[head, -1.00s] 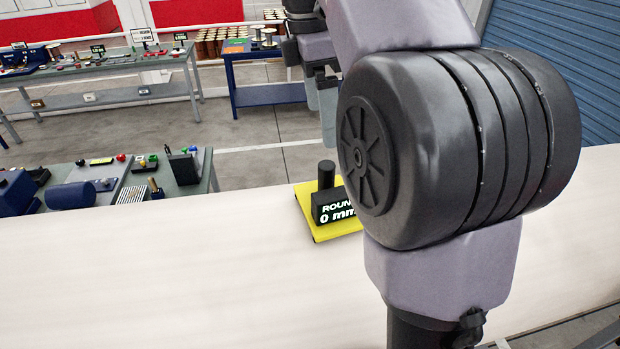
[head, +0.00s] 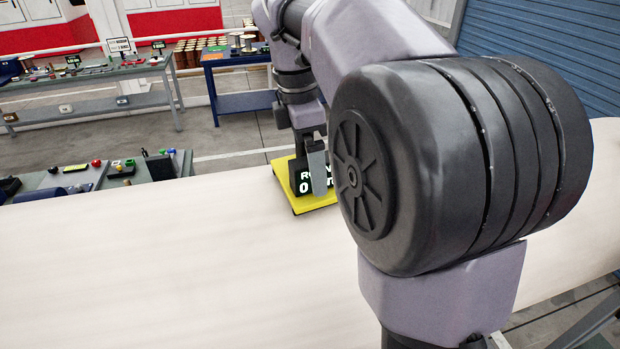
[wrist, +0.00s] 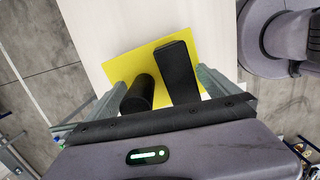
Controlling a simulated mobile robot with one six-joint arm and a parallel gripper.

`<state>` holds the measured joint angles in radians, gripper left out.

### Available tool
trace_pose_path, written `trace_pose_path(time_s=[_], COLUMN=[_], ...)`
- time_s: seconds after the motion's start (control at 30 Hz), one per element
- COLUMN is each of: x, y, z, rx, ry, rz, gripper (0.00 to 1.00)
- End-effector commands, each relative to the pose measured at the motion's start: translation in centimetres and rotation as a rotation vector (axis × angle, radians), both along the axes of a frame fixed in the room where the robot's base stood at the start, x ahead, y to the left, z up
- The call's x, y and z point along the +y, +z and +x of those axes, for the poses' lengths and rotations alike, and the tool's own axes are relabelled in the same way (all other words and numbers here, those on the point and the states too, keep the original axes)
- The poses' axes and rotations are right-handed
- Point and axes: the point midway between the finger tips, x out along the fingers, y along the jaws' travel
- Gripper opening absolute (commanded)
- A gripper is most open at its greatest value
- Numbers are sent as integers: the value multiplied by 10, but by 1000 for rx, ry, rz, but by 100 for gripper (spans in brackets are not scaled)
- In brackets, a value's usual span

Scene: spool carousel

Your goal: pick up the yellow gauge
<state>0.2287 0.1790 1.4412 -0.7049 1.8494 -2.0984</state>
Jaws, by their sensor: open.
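The yellow gauge (head: 311,204) stands on the pale table; it has a flat yellow plate, a black display box with white lettering and a black post. In the head view my gripper (head: 313,165) hangs at the gauge, and a finger covers part of the display. The gauge also shows in the wrist view (wrist: 130,66), with the post left and the box right. There my open gripper (wrist: 160,82) has one finger on each side of the post and box in the picture. Whether the fingers touch the gauge or are level with it cannot be told.
The pale table (head: 150,260) is bare around the gauge. A bench with small tools (head: 95,178) stands beyond its far left edge. A blue bench with spools (head: 235,60) and a longer bench (head: 90,75) stand further back. My arm hides the right side.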

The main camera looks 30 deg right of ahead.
Motion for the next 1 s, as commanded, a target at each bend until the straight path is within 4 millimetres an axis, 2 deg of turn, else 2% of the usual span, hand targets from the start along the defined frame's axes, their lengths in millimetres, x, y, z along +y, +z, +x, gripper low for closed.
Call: trace_pose_path(time_s=[0.07, 0.1, 0.53, 0.57, 0.8, 1.0], x=[0, 0, 0, 0, 0, 0], y=[1, 1, 1, 2, 3, 18], z=[0, 0, 0, 0, 0, 0], rx=[0, 0, 0, -1, -1, 0], ry=[0, 0, 0, 0, 0, 1], rz=[0, 0, 0, -1, -1, -1], gripper=[100, 96, 12, 9, 9, 9])
